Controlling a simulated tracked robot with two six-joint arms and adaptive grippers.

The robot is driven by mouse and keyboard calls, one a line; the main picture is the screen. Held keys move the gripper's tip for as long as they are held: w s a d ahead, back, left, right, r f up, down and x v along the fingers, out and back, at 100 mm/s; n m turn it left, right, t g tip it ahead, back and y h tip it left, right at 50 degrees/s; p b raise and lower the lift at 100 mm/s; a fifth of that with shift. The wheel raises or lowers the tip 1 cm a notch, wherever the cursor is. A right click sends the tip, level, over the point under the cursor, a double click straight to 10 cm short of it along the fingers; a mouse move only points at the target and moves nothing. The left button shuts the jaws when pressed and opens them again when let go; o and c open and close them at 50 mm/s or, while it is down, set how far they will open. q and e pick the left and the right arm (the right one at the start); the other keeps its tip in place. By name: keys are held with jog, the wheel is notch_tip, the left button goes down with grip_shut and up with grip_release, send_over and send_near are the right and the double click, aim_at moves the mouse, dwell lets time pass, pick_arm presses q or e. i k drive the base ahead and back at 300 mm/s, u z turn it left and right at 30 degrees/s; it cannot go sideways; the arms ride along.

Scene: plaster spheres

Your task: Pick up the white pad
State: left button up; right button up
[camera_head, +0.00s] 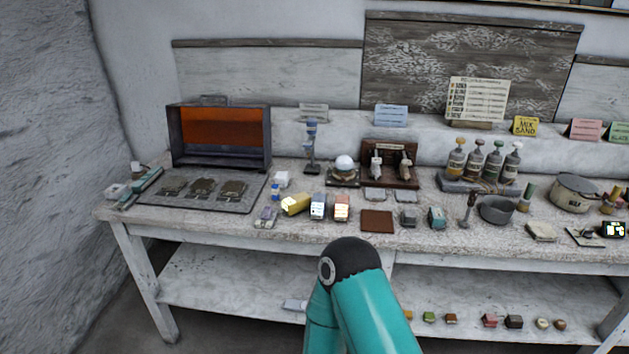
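A pale, off-white flat pad (542,231) lies on the right part of the worktable, near its front edge. It is small in the view, and I cannot be sure it is the white pad. One of my teal arms with a black joint rises from the bottom middle, in front of the table. Neither gripper shows.
The worktable (330,236) holds a brown square (377,221), a pan (496,209), a lidded pot (575,192), bottles (456,157), a white sphere (344,163) and an open dark case (220,137). A lower shelf (215,280) carries several small blocks.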

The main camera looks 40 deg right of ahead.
aim_at(282, 179)
jog(key=z, duration=0.55)
jog(key=i, duration=1)
jog(key=u, duration=0.05)
